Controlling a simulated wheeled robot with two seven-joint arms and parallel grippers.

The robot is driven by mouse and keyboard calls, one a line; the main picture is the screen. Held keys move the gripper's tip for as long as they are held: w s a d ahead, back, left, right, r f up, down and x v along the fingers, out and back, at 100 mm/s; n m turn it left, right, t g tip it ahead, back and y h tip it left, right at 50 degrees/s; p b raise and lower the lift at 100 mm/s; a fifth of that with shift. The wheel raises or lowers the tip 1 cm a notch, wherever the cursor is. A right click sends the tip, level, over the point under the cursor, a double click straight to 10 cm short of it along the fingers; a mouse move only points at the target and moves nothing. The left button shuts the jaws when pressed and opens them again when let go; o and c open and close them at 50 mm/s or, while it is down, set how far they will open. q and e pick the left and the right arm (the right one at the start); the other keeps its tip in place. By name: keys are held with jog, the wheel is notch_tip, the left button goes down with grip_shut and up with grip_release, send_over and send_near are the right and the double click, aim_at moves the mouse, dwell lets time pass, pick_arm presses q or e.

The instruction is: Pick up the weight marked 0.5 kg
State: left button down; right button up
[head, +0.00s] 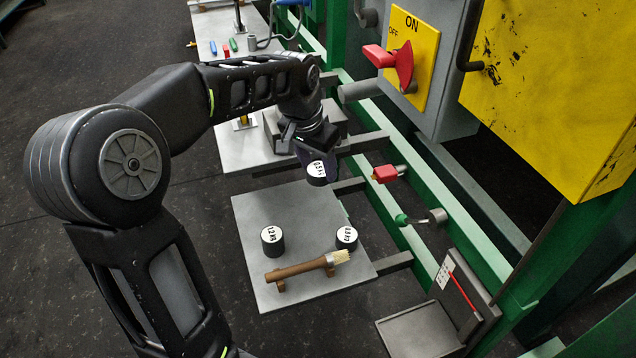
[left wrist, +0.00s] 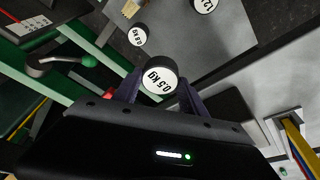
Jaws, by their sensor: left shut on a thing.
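The weight marked 0.5 kg (head: 316,171) is a dark cylinder with a white labelled top. My left gripper (head: 318,176) is shut on it, near the far edge of the grey plate. In the left wrist view the 0.5 kg weight (left wrist: 160,78) sits between the two fingers of my left gripper (left wrist: 160,92), its label facing the camera. It appears held above the plate, though the exact height is hard to tell. My right gripper is not in view.
A weight marked 1.2 kg (head: 272,240) and another small weight (head: 346,238) stand on the grey plate (head: 300,205). A brush (head: 305,268) lies in front of them. A scale (head: 420,332), red switch (head: 398,66), red knob (head: 385,174) and green-handled lever (head: 405,219) are at right.

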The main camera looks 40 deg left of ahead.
aim_at(318, 170)
pick_arm(q)
notch_tip(318, 170, up, 7)
jog(key=shift+r+p, duration=0.1)
jog(key=shift+p, duration=0.45)
